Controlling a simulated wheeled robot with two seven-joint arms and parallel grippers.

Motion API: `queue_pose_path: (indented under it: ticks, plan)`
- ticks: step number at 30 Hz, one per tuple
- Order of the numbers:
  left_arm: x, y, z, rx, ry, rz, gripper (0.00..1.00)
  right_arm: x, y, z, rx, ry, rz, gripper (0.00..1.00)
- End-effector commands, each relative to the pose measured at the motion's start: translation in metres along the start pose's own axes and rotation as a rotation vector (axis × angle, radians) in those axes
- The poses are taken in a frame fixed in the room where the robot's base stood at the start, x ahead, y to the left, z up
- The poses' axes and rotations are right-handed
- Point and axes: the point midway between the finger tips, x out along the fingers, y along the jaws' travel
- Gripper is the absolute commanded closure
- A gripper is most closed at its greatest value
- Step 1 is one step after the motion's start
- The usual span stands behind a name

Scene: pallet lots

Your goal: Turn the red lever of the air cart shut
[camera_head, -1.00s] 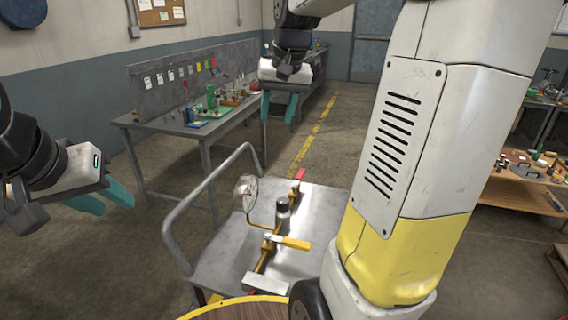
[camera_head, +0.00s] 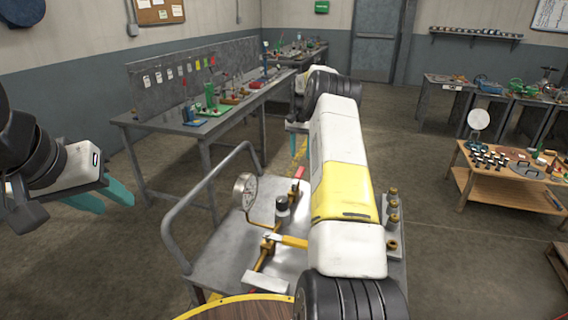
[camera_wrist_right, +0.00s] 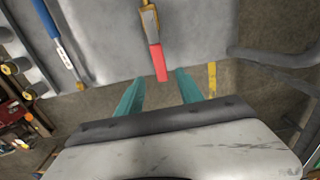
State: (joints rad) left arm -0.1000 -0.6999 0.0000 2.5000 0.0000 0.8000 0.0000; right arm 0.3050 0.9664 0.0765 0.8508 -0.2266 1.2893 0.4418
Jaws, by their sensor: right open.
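The air cart (camera_head: 225,262) is a grey metal cart in front of me. Its red lever (camera_head: 299,172) stands near the far edge of the deck, just left of my right arm. In the right wrist view the red lever (camera_wrist_right: 158,62) points toward the gripper, with its end near the gap between the fingertips. My right gripper (camera_wrist_right: 160,78) is open, its teal fingers apart on either side of that gap. The head view shows little of it behind my arm. My left gripper (camera_head: 115,205) is open and empty, left of the cart.
The cart carries a gauge (camera_head: 244,190), a yellow handle (camera_head: 292,241) and brass fittings (camera_head: 392,218). A blue handle (camera_wrist_right: 50,20) shows in the wrist view. The cart's rail (camera_head: 205,185) rises at the left. A workbench (camera_head: 165,124) stands behind; a wooden table (camera_head: 500,172) stands right.

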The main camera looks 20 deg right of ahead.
Motion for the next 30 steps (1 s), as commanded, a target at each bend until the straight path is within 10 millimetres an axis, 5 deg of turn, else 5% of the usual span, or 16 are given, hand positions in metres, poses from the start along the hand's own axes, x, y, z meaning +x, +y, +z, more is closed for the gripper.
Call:
queue_pose_path:
  ticks: [15, 26, 30]
  plan:
    - [0.000, 0.000, 0.000, 0.000, 0.000, 0.000, 0.64, 0.071, 0.000, 0.000, 0.001, -0.004, 0.001, 0.56]
    - [0.000, 0.000, 0.000, 0.000, 0.000, 0.000, 0.64, 0.078, 0.000, 0.000, 0.001, -0.001, 0.000, 0.56]
    - [0.000, 0.000, 0.000, 0.000, 0.000, 0.000, 0.64, 0.078, 0.000, 0.000, 0.001, -0.001, 0.000, 0.78]
